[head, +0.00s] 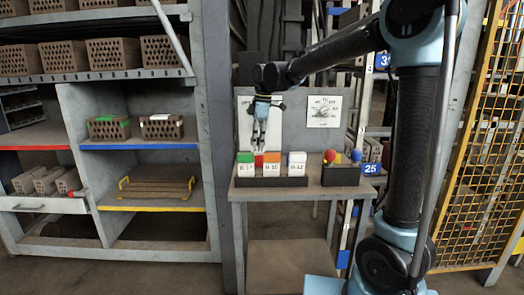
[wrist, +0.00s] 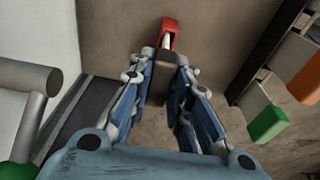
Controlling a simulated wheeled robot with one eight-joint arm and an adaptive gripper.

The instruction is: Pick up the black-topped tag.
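My gripper (head: 261,146) points down just above the tag rack on the grey table in the head view. In the wrist view its two fingers (wrist: 167,55) stand apart with a gap between the tips. A dark block (wrist: 159,88) shows between the fingers; I cannot tell whether it is the black-topped tag or whether it is touched. A red-topped piece with a pale stem (wrist: 169,32) lies just beyond the tips. No black top shows clearly in the head view. The rack holds a green-topped tag (head: 245,164), an orange-topped tag (head: 271,164) and a pale-topped tag (head: 297,163).
A dark box (head: 340,176) with red and blue round-headed pieces stands right of the rack. The green-topped and orange-topped tags also show at the right of the wrist view (wrist: 267,118). Shelves with hollow bricks (head: 108,129) stand left, a yellow mesh (head: 480,150) right.

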